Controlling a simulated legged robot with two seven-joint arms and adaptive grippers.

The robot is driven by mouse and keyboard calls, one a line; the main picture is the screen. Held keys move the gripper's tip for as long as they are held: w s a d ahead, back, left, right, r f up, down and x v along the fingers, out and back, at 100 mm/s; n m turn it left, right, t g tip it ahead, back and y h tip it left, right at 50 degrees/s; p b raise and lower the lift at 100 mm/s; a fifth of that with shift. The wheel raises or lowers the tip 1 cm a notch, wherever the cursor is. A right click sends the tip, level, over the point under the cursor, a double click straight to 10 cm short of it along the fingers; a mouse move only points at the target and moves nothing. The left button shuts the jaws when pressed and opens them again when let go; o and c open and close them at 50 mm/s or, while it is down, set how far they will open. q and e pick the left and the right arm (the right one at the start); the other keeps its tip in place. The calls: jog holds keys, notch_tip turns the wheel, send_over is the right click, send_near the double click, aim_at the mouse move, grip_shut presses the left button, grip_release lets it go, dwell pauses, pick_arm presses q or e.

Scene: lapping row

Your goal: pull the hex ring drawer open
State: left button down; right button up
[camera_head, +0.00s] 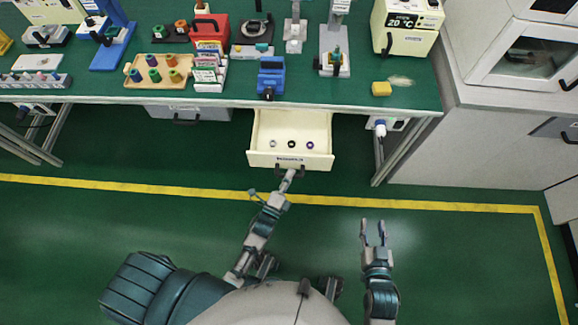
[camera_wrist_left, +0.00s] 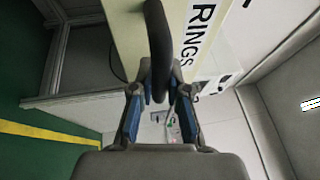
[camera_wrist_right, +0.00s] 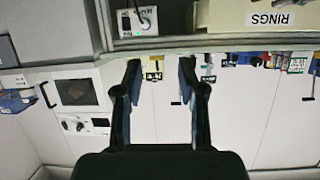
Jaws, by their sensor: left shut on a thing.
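The cream drawer (camera_head: 262,160) stands out below the green bench with its inside visible from above. Three small rings (camera_head: 291,144) lie in a row on its floor. My right gripper (camera_head: 374,232) is open and empty above the floor, right of the drawer. The right wrist view shows its two fingers (camera_wrist_right: 160,75) apart, and a RINGS label (camera_wrist_right: 268,19) beyond.
The green bench (camera_head: 300,92) above carries racks, tools and a yellow block (camera_head: 381,88). A bench leg (camera_head: 395,155) stands right of the drawer. A grey drawer (camera_head: 187,113) is at the left. A white cabinet (camera_head: 480,150) stands at the right. The floor in front is clear.

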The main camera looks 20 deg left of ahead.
pick_arm(q)
jog(key=shift+s+d+f, duration=0.15)
jog(key=shift+s, duration=0.25)
jog(key=shift+s+d+f, duration=0.1)
jog(key=shift+s, duration=0.25)
pick_arm(e)
jog(key=shift+s+d+f+g, duration=0.2)
jog(key=shift+s+f+g, duration=0.2)
jog(key=shift+s+f, duration=0.1)
pick_arm(q)
jog(key=c, duration=1.1)
grip_release()
jog(key=shift+w, duration=0.1)
jog(key=shift+c, duration=0.2)
jog(key=shift+r, duration=0.1)
pick_arm(e)
jog(key=shift+w, duration=0.1)
jog(key=shift+r, duration=0.1)
pick_arm(q)
jog(key=v, duration=1.2)
